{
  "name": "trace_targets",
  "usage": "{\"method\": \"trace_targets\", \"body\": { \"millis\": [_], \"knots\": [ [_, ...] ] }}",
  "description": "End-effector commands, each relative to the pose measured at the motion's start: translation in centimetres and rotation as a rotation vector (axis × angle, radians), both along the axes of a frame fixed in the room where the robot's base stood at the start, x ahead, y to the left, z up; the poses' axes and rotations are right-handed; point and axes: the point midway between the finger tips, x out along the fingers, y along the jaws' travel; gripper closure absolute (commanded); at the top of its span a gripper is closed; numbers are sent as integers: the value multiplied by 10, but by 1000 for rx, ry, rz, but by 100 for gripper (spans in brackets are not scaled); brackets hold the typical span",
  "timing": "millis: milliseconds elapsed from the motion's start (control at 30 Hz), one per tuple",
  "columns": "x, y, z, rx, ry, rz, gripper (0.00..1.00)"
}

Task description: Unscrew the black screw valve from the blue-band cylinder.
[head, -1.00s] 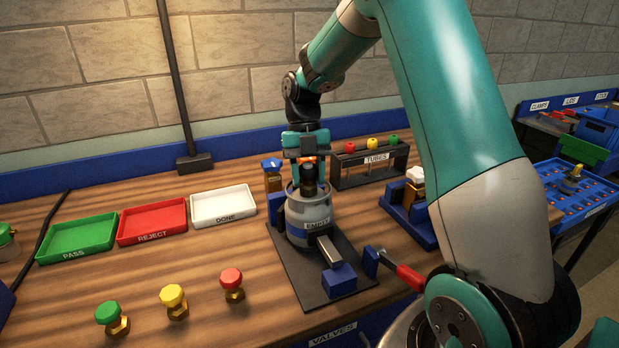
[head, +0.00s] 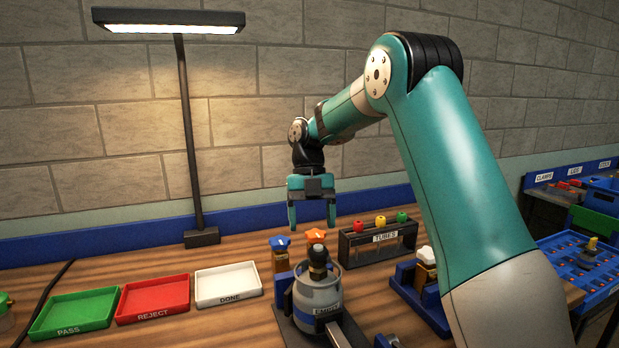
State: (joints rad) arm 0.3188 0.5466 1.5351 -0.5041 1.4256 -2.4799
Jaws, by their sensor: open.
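The blue-band cylinder (head: 318,299) is grey and squat, marked EMPTY, and stands upright in a dark fixture on the bench. The black screw valve (head: 317,256) sits upright on its neck. My gripper (head: 312,224) is open and empty, pointing down, above and apart from the valve. Its two fingers are spread left and right. The lower front of the cylinder is partly hidden by the fixture's clamp bar (head: 340,331).
A blue-topped valve (head: 280,243) and an orange-topped one (head: 315,236) stand close behind the cylinder. The TUBES rack (head: 384,238) is to the right, with a white-topped valve (head: 427,256) in a blue holder. PASS (head: 73,314), REJECT (head: 152,300) and DONE (head: 229,285) trays lie left.

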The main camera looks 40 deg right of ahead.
Motion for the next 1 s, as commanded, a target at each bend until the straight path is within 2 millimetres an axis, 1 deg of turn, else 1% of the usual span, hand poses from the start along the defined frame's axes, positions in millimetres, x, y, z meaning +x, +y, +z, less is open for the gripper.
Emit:
{"method": "trace_targets", "body": {
  "millis": [33,100,200,400,500,667,767,867,933,1000],
  "knots": [
    [5,-4,19,-3,-4,0,27],
    [10,-6,37,0,-1,0,27],
    [16,-10,54,-1,0,0,27],
    [26,-14,78,-1,-1,1,27],
    [29,-15,85,-1,-2,2,27],
    [32,-17,90,-1,-2,1,27],
    [31,-9,93,-8,-14,-41,27],
    [24,8,95,-34,-50,-172,27],
    [16,20,96,-73,-88,-296,27],
    [4,25,95,-124,-131,-414,27]
  ]
}}
